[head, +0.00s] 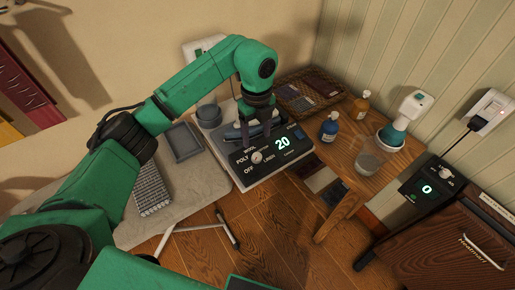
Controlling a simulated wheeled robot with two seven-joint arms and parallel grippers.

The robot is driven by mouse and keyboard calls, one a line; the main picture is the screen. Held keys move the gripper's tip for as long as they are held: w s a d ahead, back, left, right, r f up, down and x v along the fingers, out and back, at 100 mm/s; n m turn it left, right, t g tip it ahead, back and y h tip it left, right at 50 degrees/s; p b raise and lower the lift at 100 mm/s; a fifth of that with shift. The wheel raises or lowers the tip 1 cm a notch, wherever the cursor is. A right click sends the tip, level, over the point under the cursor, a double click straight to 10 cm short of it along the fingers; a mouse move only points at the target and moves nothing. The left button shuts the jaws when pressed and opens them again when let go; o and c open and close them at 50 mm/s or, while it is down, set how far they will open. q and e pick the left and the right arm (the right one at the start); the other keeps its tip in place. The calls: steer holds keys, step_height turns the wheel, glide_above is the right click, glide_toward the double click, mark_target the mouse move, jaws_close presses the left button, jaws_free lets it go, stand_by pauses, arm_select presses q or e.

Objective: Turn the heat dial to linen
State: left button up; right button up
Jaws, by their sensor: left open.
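The heat dial (257,157) is a small pale knob on the dark front panel of a white ironing station (242,181). Labels reading OFF, POLY, WOOL and LINEN ring it, and the panel's display (282,143) shows 20. The dial's pointer is too small to read. My left gripper (258,127) is open and points down just behind the panel, above and apart from the dial. It partly hides the dark iron (232,131) on the station. My right gripper is not in view.
A wooden table (385,180) at right holds a woven tray (300,92), blue (329,128) and amber (361,106) bottles and a clear beaker (369,157). A grey tray (183,141) lies on the ironing board (187,190). A second dial unit (429,188) stands at far right.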

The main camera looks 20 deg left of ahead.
mark_target(257, 155)
arm_select(q)
step_height(257, 155, down, 8)
steer(key=shift+w+r+p, duration=0.1)
steer(key=shift+p, duration=0.8)
steer(key=shift+f, duration=0.5)
jaws_close()
